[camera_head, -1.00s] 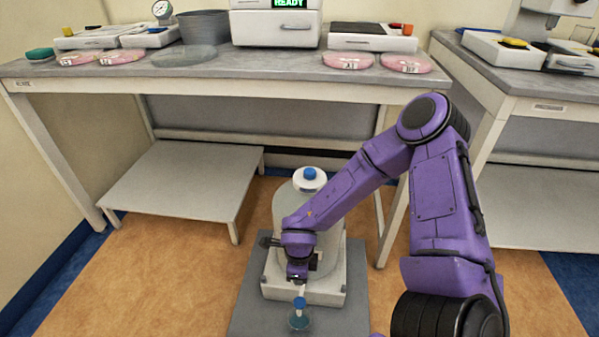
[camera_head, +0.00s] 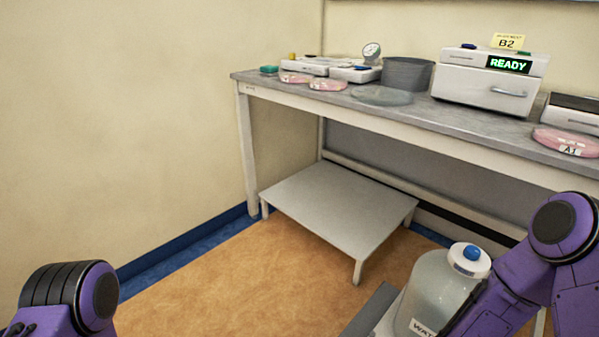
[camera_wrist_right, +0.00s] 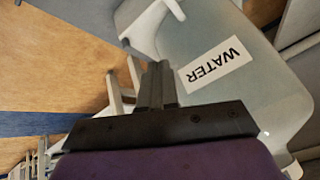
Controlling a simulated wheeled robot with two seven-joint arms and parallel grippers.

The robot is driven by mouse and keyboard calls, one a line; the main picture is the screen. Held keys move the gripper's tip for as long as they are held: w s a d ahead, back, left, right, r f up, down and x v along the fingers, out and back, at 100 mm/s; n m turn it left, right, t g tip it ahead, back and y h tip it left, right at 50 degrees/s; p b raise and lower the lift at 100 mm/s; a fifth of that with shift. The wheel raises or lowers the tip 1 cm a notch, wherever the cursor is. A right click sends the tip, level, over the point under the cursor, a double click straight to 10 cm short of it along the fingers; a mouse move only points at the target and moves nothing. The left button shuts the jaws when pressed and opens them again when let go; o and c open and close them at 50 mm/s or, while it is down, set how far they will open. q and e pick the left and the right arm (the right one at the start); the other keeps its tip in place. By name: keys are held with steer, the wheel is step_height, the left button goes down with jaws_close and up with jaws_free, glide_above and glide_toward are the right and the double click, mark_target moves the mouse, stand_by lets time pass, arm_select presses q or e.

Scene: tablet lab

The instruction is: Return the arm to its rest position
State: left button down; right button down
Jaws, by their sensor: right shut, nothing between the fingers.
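My right arm (camera_head: 510,285) is purple and enters the head view from the right, passing in front of the water jug (camera_head: 433,285). Its gripper is below the head view's lower edge. In the right wrist view my right gripper (camera_wrist_right: 157,85) shows its black fingers together with nothing between them. The jug, with its WATER label (camera_wrist_right: 215,65), lies beyond the fingertips there; I see no contact. A purple and black link of my left arm (camera_head: 85,300) shows at the lower left of the head view; the left gripper is out of view.
A grey bench (camera_head: 425,112) carries a READY device (camera_head: 478,85), a grey tub (camera_head: 406,74) and pink dishes. A low grey platform (camera_head: 335,205) stands partly under it. The orange floor (camera_head: 260,290) at the lower middle is clear.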

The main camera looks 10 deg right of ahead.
steer(key=s+a+f+n+y, duration=0.1)
steer(key=s+a+f+n, duration=0.15)
steer(key=s+n, duration=0.3)
steer(key=s+a+f+n+y, duration=0.1)
steer(key=s+a+f+n, duration=0.2)
steer(key=s, duration=0.4)
step_height(320, 180, up, 18)
steer(key=d+p, duration=0.1)
steer(key=p, duration=1.7)
steer(key=shift+r+n+p, duration=0.15)
steer(key=shift+n+p, duration=0.25)
steer(key=shift+n, duration=0.05)
steer(key=shift+s+d, duration=0.1)
